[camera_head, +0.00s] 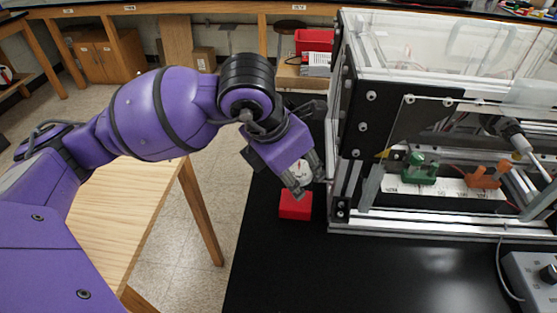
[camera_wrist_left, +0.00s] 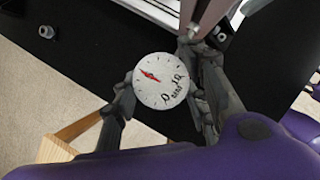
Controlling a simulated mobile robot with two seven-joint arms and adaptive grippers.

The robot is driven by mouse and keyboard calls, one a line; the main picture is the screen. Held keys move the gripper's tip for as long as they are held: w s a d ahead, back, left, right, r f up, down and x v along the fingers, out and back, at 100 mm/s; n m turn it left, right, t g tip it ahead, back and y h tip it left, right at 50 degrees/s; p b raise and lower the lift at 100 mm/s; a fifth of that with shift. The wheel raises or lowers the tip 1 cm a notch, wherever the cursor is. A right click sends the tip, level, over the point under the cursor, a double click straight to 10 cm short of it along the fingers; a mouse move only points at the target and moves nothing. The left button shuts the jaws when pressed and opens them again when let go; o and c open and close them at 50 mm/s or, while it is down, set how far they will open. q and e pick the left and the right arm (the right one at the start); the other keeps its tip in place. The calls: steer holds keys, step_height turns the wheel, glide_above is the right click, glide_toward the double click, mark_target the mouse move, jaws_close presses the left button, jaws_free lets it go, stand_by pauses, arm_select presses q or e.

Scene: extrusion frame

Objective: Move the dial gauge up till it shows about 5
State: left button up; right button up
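The dial gauge (camera_wrist_left: 161,81) shows a round white face with a red needle in the left wrist view. Its 0 and 10 marks sit at the lower right, and the needle points to the upper left, about mid-scale. In the head view the gauge (camera_head: 303,168) is partly hidden by my left gripper (camera_head: 306,186). The fingers of my left gripper (camera_wrist_left: 160,76) lie on opposite sides of the gauge, against its rim with no clear gap, so it looks shut on it. My right gripper is not in view.
A red block (camera_head: 295,204) sits on the black tabletop (camera_head: 285,262) just below my left gripper. The extrusion frame (camera_head: 430,228) with clear panels stands close to the right. It holds a green part (camera_head: 418,170) and an orange part (camera_head: 484,177).

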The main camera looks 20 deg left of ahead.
arm_select(q)
steer(key=o, duration=0.4)
steer(key=shift+d+r, duration=0.1)
